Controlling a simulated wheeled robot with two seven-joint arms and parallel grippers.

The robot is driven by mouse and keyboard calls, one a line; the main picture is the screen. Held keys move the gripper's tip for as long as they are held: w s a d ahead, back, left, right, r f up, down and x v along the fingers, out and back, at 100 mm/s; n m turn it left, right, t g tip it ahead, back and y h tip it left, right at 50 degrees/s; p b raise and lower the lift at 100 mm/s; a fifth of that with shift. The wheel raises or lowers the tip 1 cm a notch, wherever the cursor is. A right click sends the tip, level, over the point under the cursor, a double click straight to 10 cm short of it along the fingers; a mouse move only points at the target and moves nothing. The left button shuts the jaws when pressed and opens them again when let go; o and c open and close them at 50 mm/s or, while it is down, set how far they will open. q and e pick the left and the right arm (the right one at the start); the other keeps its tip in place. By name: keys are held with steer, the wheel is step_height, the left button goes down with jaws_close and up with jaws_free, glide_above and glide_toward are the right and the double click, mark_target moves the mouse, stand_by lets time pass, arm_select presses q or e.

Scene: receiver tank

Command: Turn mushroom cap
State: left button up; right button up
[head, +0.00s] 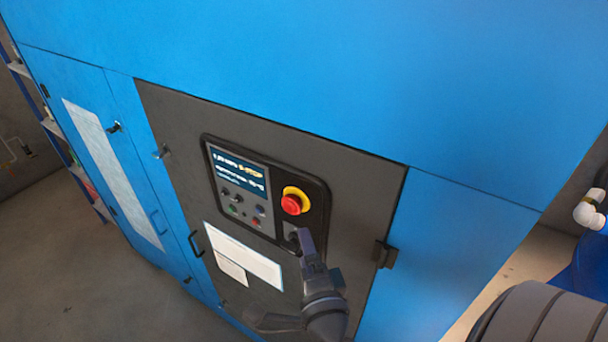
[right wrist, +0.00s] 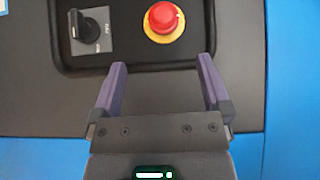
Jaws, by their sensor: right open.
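The mushroom cap (head: 292,204) is a red round button on a yellow ring, set in the black control panel on a blue cabinet. It also shows in the right wrist view (right wrist: 163,17), ahead of my fingers and near the top edge. My right gripper (right wrist: 158,68) is open and empty, its two purple fingers apart and pointing toward the panel. The cap lies beyond the fingertips, between their lines, and is not touched. In the head view my right gripper (head: 302,238) is just below the cap, over the panel's lower right corner. My left gripper is not in view.
A black rotary switch (right wrist: 85,26) sits left of the cap in the right wrist view. The panel has a lit display (head: 238,172) and small buttons. White labels (head: 243,256) are below it. A dark latch (head: 384,254) juts out at the door's right edge.

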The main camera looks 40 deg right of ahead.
mark_target(294, 211)
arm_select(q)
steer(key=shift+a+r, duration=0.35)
arm_select(e)
steer(key=shift+m, duration=0.3)
steer(key=x, duration=0.9)
steer(key=shift+w+d+r, duration=0.1)
steer(key=shift+w+r, duration=0.15)
steer(key=shift+w, duration=0.1)
